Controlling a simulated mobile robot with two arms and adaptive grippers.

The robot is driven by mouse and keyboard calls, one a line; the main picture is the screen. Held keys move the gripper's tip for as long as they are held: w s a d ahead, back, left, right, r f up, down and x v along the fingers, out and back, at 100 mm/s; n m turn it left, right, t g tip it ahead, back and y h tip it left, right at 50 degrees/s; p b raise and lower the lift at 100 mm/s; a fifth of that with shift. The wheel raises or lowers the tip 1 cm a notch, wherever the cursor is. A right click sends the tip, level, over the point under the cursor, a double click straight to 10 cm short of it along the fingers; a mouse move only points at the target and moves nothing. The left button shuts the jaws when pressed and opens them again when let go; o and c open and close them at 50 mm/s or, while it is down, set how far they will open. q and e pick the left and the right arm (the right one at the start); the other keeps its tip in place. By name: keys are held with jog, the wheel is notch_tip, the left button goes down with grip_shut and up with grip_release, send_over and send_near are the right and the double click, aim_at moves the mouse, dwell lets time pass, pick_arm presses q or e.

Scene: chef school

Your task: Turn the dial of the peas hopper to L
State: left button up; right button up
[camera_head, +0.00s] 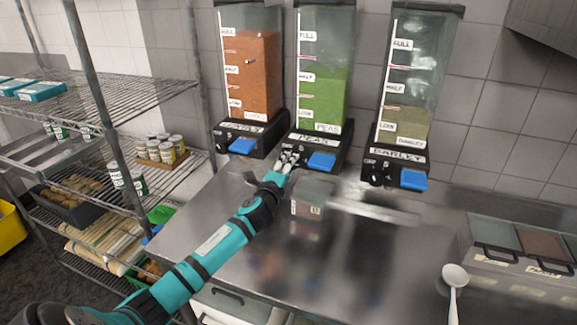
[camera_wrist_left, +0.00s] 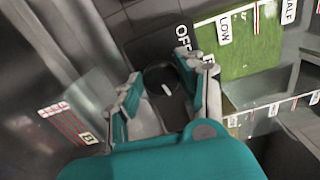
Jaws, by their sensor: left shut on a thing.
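The peas hopper (camera_head: 322,100) stands in the middle of three wall dispensers, part full of green peas, with a blue flap (camera_head: 321,161) on its black base. Its round black dial (camera_wrist_left: 157,79) shows in the left wrist view with a white pointer mark; the word OFF is printed beside it. My left gripper (camera_head: 287,160) is at the left of the peas base. In the left wrist view its fingers (camera_wrist_left: 163,86) are on both sides of the dial, shut on it. The fingers cover the dial in the head view. An L mark cannot be made out. My right gripper is not in view.
An orange-filled hopper (camera_head: 257,78) stands left and the barley hopper (camera_head: 404,85) right, both close by. A clear container (camera_head: 311,197) sits below on the steel counter (camera_head: 374,254). A white ladle (camera_head: 454,278) and lidded bins (camera_head: 523,242) are at right. Wire shelves (camera_head: 141,91) stand left.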

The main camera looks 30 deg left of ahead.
pick_arm(q)
jog(key=shift+m, duration=1)
jog(key=o, duration=1.1)
jog(key=shift+o, duration=0.2)
jog(key=v, duration=1.2)
jog(key=shift+d, duration=0.1)
